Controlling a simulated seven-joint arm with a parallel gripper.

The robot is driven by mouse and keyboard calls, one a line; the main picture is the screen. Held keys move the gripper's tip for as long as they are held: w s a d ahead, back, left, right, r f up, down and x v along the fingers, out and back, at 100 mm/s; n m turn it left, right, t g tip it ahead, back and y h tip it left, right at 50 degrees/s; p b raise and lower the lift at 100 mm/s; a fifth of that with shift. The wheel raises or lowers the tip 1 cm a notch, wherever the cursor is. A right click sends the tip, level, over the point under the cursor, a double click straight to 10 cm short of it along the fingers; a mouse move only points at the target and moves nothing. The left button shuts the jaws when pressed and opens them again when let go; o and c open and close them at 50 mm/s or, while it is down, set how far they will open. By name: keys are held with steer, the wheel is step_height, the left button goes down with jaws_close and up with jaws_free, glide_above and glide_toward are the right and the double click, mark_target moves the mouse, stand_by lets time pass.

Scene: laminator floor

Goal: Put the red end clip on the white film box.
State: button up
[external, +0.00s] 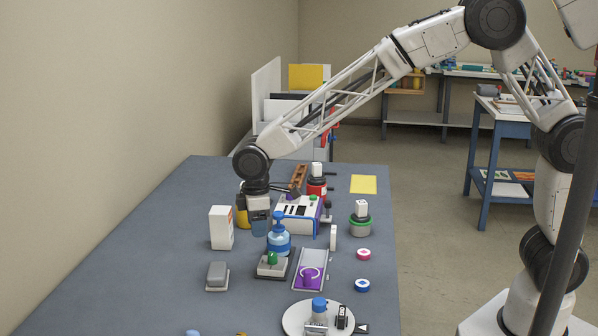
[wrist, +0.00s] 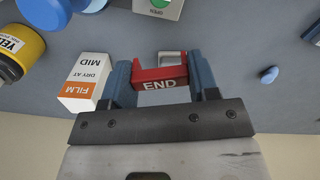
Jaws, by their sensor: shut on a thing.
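The red end clip (wrist: 158,76), marked END, sits between the blue fingers of my gripper (wrist: 163,80) in the wrist view. My gripper is shut on it. In the external view my gripper (external: 259,227) hangs over the far-left part of the bench, and the clip cannot be made out there. The white film box (external: 221,229) stands upright just left of my gripper in that view. It also shows in the wrist view (wrist: 87,81), left of the fingers and apart from the clip, with an orange FILM band and the words DRY AT MID.
A yellow container (wrist: 20,46) is near the box. A blue bottle (external: 279,238), a green-button unit (external: 271,265) and a white machine (external: 298,215) stand right of my gripper. A grey block (external: 217,275) lies in front of the box. The bench's left side (external: 160,240) is clear.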

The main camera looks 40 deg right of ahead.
steer(key=w+d+r+m, duration=0.4)
steer(key=w+d+r, duration=0.1)
steer(key=d, duration=0.3)
steer(key=shift+w+d+m, duration=0.25)
steer(key=shift+m, duration=0.05)
steer(key=shift+w+a, duration=0.1)
glide_above(220, 210)
steer(key=shift+f, duration=0.8)
steer(key=shift+f, duration=0.1)
steer(key=shift+f, duration=1.65)
steer(key=shift+f, duration=0.15)
steer(key=o, duration=0.9)
